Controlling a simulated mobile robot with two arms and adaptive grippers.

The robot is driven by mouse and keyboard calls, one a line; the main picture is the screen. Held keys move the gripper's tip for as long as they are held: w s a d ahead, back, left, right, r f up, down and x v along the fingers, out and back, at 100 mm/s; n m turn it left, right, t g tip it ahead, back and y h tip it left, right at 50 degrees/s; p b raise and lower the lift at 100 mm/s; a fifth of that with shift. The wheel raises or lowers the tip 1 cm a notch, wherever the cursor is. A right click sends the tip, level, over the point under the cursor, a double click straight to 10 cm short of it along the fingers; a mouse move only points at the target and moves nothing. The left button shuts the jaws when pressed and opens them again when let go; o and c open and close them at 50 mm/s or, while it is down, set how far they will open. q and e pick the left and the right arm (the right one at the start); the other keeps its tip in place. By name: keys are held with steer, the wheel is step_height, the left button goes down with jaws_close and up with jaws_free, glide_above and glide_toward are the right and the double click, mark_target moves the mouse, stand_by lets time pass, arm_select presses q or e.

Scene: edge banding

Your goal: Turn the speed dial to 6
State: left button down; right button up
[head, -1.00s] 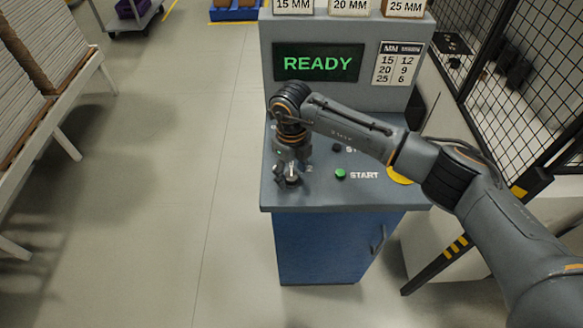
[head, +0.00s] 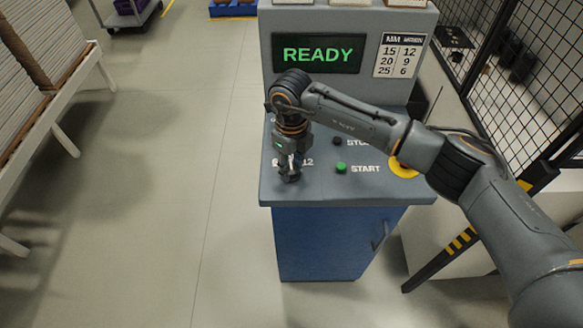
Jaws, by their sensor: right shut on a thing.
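The control console (head: 375,190) stands ahead with a grey sloped panel on a blue cabinet. My right gripper (head: 289,176) points down at the left part of the panel and is shut. The speed dial is hidden under the gripper, which is shut on it as far as I can tell. Part of the dial's white markings, with a 12 (head: 307,162), shows beside the fingers. The dial's pointer cannot be seen. The screen (head: 318,54) reads READY in green. My left gripper is not in view.
A green START button (head: 341,168), a dark STOP button (head: 338,141) and a yellow ring (head: 403,168) sit right of the gripper. A chart (head: 399,55) pairs 15 with 12, 20 with 9, 25 with 6. A mesh fence (head: 530,70) stands at right.

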mark_target(291, 169)
steer(key=n+b, duration=0.1)
steer(key=b, duration=0.2)
steer(key=n+b, duration=0.2)
steer(key=b, duration=0.1)
steer(key=n+b, duration=0.2)
steer(key=b, duration=0.1)
steer(key=shift+f, duration=0.3)
steer(key=shift+r+n+b, duration=0.25)
steer(key=shift+n+b, duration=1.1)
steer(key=shift+n, duration=0.15)
steer(key=o, duration=1.2)
steer(key=shift+c, duration=0.2)
steer(key=shift+r, duration=0.15)
step_height(291, 169, up, 12)
steer(key=shift+f, duration=0.2)
